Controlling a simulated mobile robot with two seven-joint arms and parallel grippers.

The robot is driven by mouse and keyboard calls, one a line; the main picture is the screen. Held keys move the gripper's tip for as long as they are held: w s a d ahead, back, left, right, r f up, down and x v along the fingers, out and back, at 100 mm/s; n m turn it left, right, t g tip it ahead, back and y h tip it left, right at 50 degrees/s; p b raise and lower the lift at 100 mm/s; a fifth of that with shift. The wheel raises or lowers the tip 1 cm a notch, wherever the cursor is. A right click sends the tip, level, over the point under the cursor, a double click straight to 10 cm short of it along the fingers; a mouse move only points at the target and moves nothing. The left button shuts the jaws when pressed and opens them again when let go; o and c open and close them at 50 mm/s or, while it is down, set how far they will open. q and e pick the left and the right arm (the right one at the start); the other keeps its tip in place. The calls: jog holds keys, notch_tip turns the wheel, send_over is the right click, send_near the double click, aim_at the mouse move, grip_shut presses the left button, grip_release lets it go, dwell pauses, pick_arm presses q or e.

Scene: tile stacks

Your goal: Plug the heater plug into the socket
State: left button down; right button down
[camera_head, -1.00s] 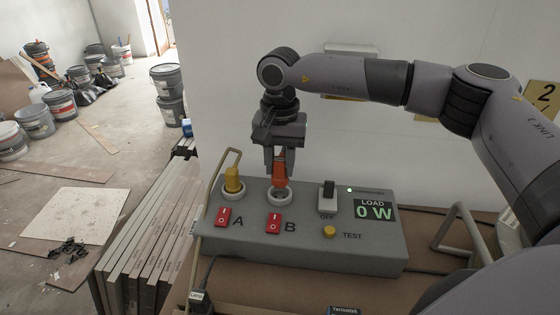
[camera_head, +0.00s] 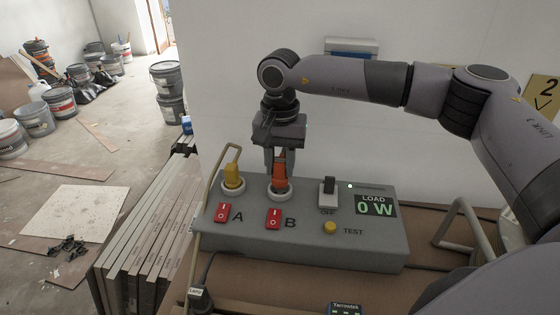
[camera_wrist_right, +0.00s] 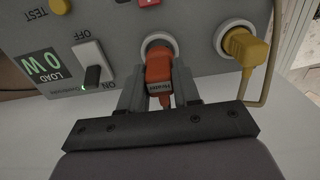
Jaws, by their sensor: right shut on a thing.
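The orange heater plug (camera_head: 280,168) is upright at socket B (camera_head: 281,194) on the grey power box (camera_head: 300,236). My right gripper (camera_head: 280,166) is shut on the plug from above. In the right wrist view the plug (camera_wrist_right: 159,70), with a small label, sits between the fingers, its front end at the round white-rimmed socket (camera_wrist_right: 159,42). How deep it sits I cannot tell. A yellow plug (camera_head: 232,175) stands in socket A. The display (camera_head: 376,206) reads LOAD 0 W. My left gripper is not in view.
A cable with a lamp tag (camera_head: 196,293) lies at the front left. Panels lean left of the bench.

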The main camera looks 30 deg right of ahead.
jog(key=shift+f+b, duration=0.75)
jog(key=shift+f, duration=0.55)
jog(key=c, duration=0.7)
grip_release()
jog(key=shift+c, duration=0.2)
jog(key=shift+r, duration=0.1)
jog(key=shift+r+p, duration=2.2)
jog(key=shift+r, duration=0.75)
